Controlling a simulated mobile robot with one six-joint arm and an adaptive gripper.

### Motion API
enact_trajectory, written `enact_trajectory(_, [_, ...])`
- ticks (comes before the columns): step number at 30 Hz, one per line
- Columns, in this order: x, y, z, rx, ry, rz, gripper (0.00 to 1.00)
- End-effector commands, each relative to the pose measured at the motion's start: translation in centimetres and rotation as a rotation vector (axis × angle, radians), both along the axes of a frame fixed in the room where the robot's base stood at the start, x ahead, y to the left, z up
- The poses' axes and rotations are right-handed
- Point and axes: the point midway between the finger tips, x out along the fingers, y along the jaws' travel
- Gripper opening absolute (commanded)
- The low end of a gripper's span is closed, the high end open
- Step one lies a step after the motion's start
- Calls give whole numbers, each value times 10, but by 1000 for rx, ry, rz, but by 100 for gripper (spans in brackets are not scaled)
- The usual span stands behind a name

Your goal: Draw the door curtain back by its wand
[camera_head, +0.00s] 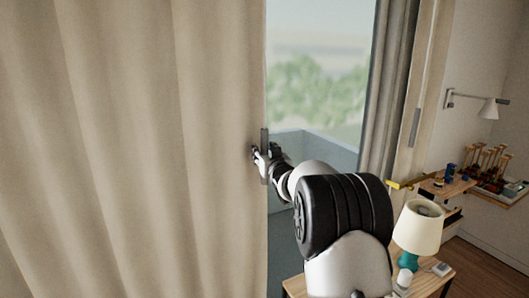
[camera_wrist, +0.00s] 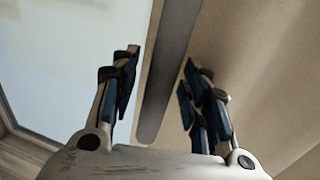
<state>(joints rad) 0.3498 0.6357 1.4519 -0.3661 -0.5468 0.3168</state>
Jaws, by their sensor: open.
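The beige door curtain (camera_head: 130,140) fills the left half of the head view, and its edge hangs beside the glass. The wand (camera_head: 264,138) is a dark upright bar at that edge. In the wrist view the wand (camera_wrist: 170,60) is a grey bar running down between my fingers, with its rounded lower end in sight. The curtain (camera_wrist: 270,70) is on the right there. My gripper (camera_head: 259,161) is at the wand. In the wrist view my gripper (camera_wrist: 160,70) is open, one finger on each side of the wand, with gaps visible on both sides.
Glass (camera_head: 318,85) shows right of the curtain edge, with a grey curtain (camera_head: 387,90) beyond it. A lamp (camera_head: 418,226) stands on a small wooden table (camera_head: 432,281) at lower right, near my arm. A wall shelf (camera_head: 447,186) and a wall lamp (camera_head: 487,108) are farther right.

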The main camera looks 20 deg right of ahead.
Motion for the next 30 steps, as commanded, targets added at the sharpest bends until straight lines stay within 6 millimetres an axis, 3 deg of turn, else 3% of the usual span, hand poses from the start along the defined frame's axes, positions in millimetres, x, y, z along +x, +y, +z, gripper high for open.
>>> enact_trajectory(7, [0, 0, 0, 0, 0, 0, 41])
enact_trajectory(25, [0, 0, 0, 0, 0, 0, 1])
enact_trajectory(30, [0, 0, 0, 0, 0, 0, 0])
